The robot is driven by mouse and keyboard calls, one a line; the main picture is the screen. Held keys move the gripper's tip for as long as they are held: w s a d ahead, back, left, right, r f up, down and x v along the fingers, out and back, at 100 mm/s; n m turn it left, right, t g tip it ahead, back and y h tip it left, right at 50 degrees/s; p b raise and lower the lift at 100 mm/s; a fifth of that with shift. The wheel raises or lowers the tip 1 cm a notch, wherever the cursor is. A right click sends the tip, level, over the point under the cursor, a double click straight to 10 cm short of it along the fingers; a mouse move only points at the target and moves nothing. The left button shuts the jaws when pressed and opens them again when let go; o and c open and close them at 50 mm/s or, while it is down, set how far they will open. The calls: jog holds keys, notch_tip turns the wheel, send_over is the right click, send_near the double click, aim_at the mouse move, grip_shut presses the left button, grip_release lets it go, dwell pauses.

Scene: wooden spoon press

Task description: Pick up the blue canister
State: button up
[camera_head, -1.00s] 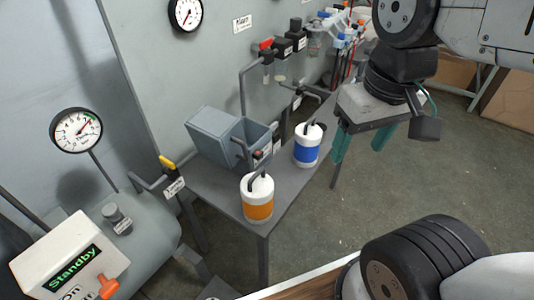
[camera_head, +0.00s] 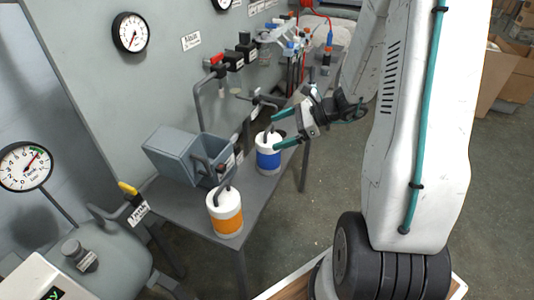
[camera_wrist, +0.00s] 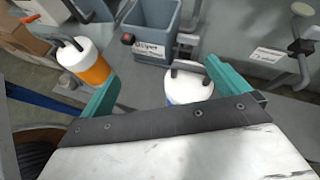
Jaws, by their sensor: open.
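The blue canister (camera_head: 268,158) is white with a blue band and a dark bent handle on its white top. It stands upright on the grey table in the head view. In the wrist view its white top (camera_wrist: 188,86) and handle show between my finger tips, nearer the right finger, and its lower part is hidden by my gripper.
An orange-banded canister (camera_head: 225,213) stands nearer the table's front corner. A grey open bin (camera_head: 165,155) with a tap sits left of the blue canister. Valves and pipes (camera_head: 235,65) line the wall panel behind. The floor right of the table is clear.

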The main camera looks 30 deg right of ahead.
aim_at(271, 138)
jog(key=w+d+f+m+t+h, duration=0.1)
jog(key=d+f+m+t, duration=0.1)
jog(key=d+f+m, duration=0.15)
jog(key=x, duration=0.5)
jog(key=f+x, duration=0.1)
jog(key=x, duration=0.1)
jog(key=shift+w+d, duration=0.25)
jog(key=c, duration=1.9)
jog(key=shift+r, duration=0.1)
